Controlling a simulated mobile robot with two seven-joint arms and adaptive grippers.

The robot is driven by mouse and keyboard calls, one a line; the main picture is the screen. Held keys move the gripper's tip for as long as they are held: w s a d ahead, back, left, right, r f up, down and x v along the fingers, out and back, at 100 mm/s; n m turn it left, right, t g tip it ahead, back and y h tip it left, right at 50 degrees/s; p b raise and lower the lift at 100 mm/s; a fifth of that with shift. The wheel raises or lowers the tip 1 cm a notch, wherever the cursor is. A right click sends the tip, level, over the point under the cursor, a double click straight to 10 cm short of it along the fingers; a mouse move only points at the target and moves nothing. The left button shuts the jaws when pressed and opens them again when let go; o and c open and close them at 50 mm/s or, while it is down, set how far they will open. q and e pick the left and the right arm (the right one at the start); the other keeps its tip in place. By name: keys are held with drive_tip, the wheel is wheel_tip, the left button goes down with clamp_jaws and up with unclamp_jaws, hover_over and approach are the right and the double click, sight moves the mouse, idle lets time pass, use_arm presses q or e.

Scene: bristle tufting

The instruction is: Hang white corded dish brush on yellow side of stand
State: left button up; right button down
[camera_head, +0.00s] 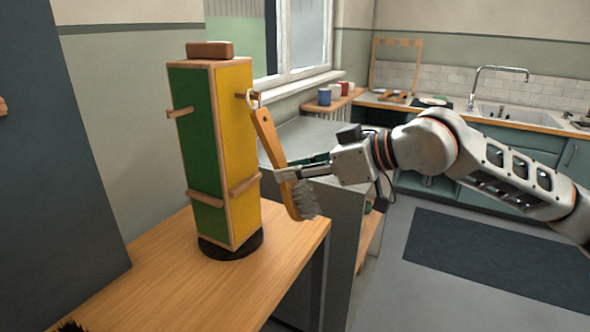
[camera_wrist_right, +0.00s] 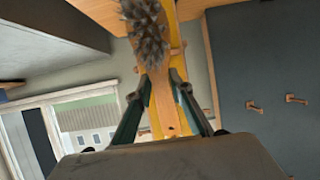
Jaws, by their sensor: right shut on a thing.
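The stand is a tall wooden box with a green side (camera_head: 193,130) and a yellow side (camera_head: 236,140), on a round black base. A peg (camera_head: 241,96) sticks out high on the yellow side. The dish brush (camera_head: 266,135) has a wooden handle, grey bristles at its lower end and a white cord loop (camera_head: 254,98) at its top. The loop is at the peg; I cannot tell whether it is around it. My right gripper (camera_head: 283,174) is shut on the brush, which tilts slightly. The brush also shows in the right wrist view (camera_wrist_right: 146,32). My left gripper is out of view.
The stand is on a wooden table (camera_head: 150,290). A wooden ledge (camera_head: 244,186) crosses the yellow side lower down. A grey cabinet (camera_head: 330,215) is behind the brush. A dark panel (camera_head: 50,150) is at the left. Mugs (camera_head: 325,96) stand by the window.

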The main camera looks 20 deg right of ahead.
idle(0.3)
drive_tip(key=c, duration=1.7)
unclamp_jaws()
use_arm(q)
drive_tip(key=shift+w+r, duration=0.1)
use_arm(e)
drive_tip(key=shift+p+v, duration=0.55)
drive_tip(key=shift+v, duration=1.85)
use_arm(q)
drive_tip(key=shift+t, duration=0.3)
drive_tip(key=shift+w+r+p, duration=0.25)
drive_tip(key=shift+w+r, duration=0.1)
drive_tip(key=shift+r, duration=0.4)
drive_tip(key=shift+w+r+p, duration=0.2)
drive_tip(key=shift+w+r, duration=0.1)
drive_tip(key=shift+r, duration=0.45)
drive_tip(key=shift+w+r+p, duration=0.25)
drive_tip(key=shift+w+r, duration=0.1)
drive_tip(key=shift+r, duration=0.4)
use_arm(e)
drive_tip(key=shift+v, duration=1.1)
